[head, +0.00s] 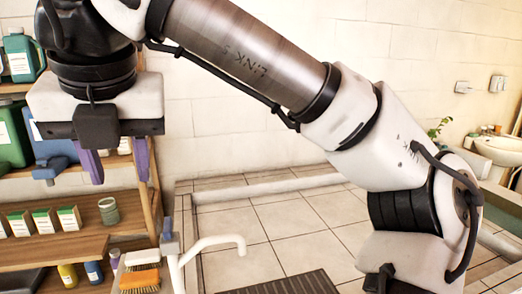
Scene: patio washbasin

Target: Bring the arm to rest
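My gripper (118,164) hangs at the upper left of the head view, pointing down. Its two purple fingers are apart, with nothing seen between them. My arm runs from the lower right, up through a bent joint, and across the top to the gripper. The gripper is in front of the wooden shelf in the picture and covers part of it. I cannot tell how far it is from the shelf.
The wooden shelf (75,243) at left holds green containers (22,56), several small boxes (44,222) and a grey-green can (109,211). A white bent pipe (213,243) and brushes (139,278) are below. A washbasin (497,150) is at right.

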